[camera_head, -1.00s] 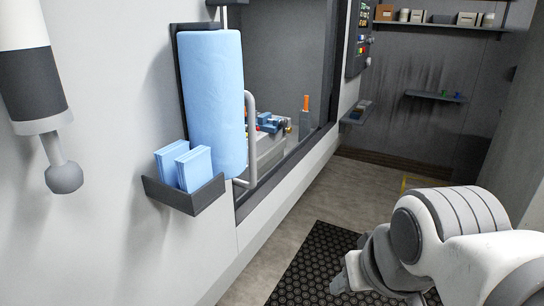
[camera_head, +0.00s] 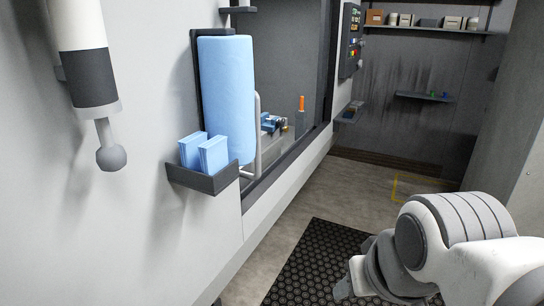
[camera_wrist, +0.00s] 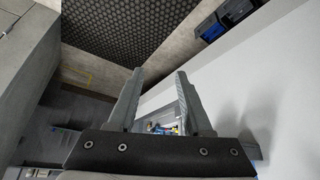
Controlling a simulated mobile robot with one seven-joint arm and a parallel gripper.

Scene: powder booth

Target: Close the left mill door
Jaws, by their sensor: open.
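The left mill door is hard to tell apart at the machine's opening; a pale vertical bar handle (camera_head: 258,140) shows beside the blue paper roll, which partly hides it. To the right of the handle I see into the mill, where a blue vise (camera_head: 271,123) and an orange-topped part (camera_head: 301,104) sit. In the wrist view my gripper (camera_wrist: 159,82) is open, with nothing between its two grey fingers. It is apart from the handle. In the head view my arm is at the lower right and the fingers are mostly hidden.
A blue paper roll (camera_head: 227,98) and a dark tray (camera_head: 208,180) with light blue packs stick out from the white front. A black mat (camera_head: 318,262) lies on the floor. A control panel (camera_head: 351,40) and back shelves stand farther off. Open floor lies right of the mill.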

